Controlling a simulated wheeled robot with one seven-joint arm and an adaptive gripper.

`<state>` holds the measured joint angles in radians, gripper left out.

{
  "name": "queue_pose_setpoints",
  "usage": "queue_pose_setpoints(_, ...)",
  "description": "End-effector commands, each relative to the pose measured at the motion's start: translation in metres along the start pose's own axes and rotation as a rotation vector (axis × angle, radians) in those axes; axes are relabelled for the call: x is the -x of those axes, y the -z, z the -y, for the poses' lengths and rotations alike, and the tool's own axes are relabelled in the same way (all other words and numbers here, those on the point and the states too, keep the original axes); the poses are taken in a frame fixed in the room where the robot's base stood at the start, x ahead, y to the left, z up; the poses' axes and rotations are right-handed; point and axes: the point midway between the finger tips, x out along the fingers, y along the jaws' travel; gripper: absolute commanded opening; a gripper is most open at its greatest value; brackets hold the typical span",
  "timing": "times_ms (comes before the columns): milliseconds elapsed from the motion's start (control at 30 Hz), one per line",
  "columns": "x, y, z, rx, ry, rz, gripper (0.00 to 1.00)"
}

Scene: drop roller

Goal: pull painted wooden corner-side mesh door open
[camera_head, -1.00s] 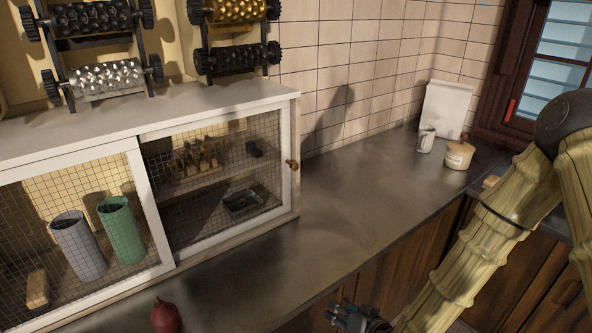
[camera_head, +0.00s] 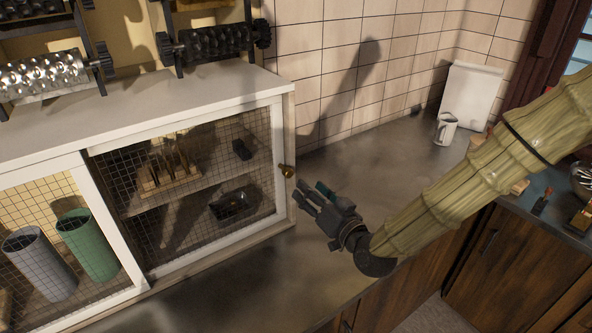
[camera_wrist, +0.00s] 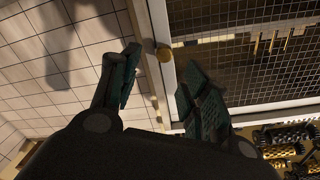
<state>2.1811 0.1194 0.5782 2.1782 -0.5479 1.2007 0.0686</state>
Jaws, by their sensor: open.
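The corner-side mesh door (camera_head: 278,135) is the right-hand one on the white cabinet, with a white painted frame and dark wire mesh. It looks shut against the cabinet's right end. A small round brass knob (camera_head: 288,171) sits on its right stile. My gripper (camera_head: 311,190) is open and empty, just right of and slightly below the knob in the head view. In the wrist view the knob (camera_wrist: 164,53) shows between the two spread fingertips (camera_wrist: 161,62), a little beyond them. I see no contact. The door's mesh (camera_wrist: 245,60) fills the right there.
The left mesh door (camera_head: 95,200) has green (camera_head: 87,243) and grey (camera_head: 40,262) cylinders behind it. Textured rollers (camera_head: 200,43) stand on top. The dark counter (camera_head: 225,290) is clear in front. A mug (camera_head: 445,128) and white block (camera_head: 470,95) stand at the back.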

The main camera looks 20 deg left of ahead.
Motion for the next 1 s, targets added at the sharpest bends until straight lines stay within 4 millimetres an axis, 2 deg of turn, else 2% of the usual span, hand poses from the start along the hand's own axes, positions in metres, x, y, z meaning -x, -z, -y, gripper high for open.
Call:
queue_pose_setpoints(100, -0.017, 0.004, 0.003, 0.002, 0.000, -0.001, 0.46)
queue_pose_setpoints(300, -0.060, 0.002, -0.011, -0.009, -0.005, 0.006, 0.46)
queue_pose_setpoints(500, -0.090, -0.001, -0.016, -0.013, -0.004, 0.010, 0.46)
queue_pose_setpoints(733, -0.102, -0.003, -0.015, -0.012, -0.004, 0.010, 0.46)
queue_pose_setpoints(1000, -0.105, -0.004, -0.018, -0.014, -0.004, 0.012, 0.46)
